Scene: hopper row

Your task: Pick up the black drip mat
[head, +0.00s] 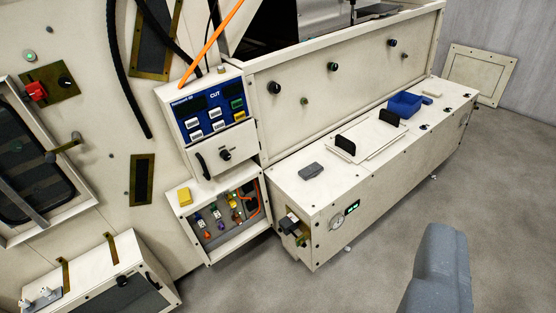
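I cannot make out a black drip mat for certain. A small dark grey flat block (311,170) lies on top of the long beige cabinet (320,193), near its near left end. Two black upright pieces, a nearer one (345,145) and a farther one (389,117), stand on a pale flat panel on the same cabinet top. A blunt grey part of mine (437,272), perhaps my gripper, rises from the bottom edge at the right, over the floor and apart from the cabinet. Its fingertips cannot be told apart, and nothing held shows.
A blue tray (404,104) sits farther along the cabinet top. A control panel (210,112) and an open box of small coloured parts (222,218) are on the left. A beige box (100,283) is at lower left. Grey floor (500,210) is clear at right.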

